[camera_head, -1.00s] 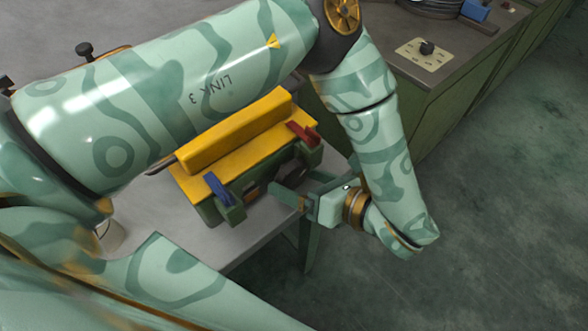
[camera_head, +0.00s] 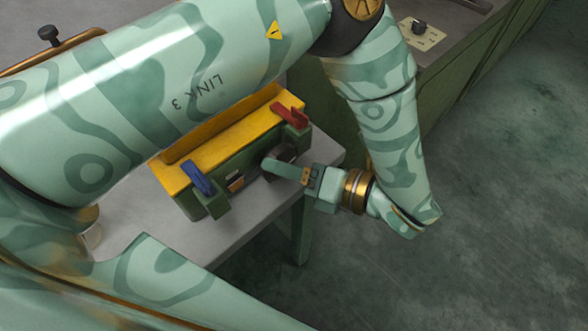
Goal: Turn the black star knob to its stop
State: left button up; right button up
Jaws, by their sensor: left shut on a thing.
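The black star knob (camera_head: 284,151) is on the front face of a green and yellow machine (camera_head: 215,140), near its right end. Only part of it shows, as a dark rounded shape behind my gripper finger. My left gripper (camera_head: 272,166) reaches in from the right and is shut on the knob. The knob's lobes and its angle are hidden, so I cannot tell how far it is turned. My right gripper is not in view.
A blue lever (camera_head: 198,177) and a red lever (camera_head: 289,116) stand at the machine's front corners. The machine sits on a grey table (camera_head: 240,222). The floor at right is clear.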

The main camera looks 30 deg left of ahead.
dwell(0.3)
pick_arm(q)
jog(key=o, duration=1)
jog(key=shift+s+d, duration=0.1)
jog(key=shift+f, duration=0.1)
